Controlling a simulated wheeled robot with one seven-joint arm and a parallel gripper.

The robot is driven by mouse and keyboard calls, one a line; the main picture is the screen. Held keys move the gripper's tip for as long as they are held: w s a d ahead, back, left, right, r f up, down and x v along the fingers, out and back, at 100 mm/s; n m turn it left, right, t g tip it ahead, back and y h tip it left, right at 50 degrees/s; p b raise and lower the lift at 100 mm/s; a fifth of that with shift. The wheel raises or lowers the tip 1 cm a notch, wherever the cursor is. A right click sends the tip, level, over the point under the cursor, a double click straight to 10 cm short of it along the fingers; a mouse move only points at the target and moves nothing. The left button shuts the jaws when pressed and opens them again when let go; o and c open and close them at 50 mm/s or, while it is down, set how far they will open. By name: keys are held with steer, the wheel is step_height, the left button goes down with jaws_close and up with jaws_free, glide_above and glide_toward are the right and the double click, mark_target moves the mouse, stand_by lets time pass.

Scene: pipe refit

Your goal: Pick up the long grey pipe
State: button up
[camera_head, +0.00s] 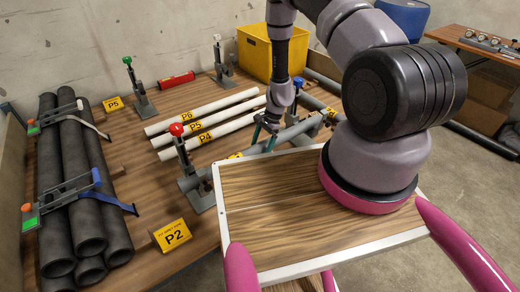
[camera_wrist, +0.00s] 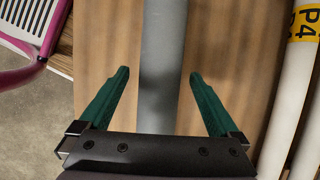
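A grey pipe (camera_wrist: 163,60) runs lengthwise between the two green fingers in the wrist view. My gripper (camera_wrist: 158,73) is open, with a gap on each side of the pipe, and neither finger touches it. In the head view, my gripper (camera_head: 266,138) points down over the right part of the wooden table, and the grey pipe (camera_head: 293,132) shows beside it, partly hidden by the fingers and my tray. The height of the fingertips relative to the pipe is hard to tell.
White pipes (camera_head: 205,109) with yellow labels lie beside the grey pipe. A red-topped clamp (camera_head: 184,150) stands near it. Dark pipes (camera_head: 85,220) are bundled at the left. A yellow bin (camera_head: 258,55) stands behind. Another grey pipe (camera_head: 313,102) lies farther right.

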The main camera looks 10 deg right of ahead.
jaws_close()
steer(key=shift+r, duration=0.15)
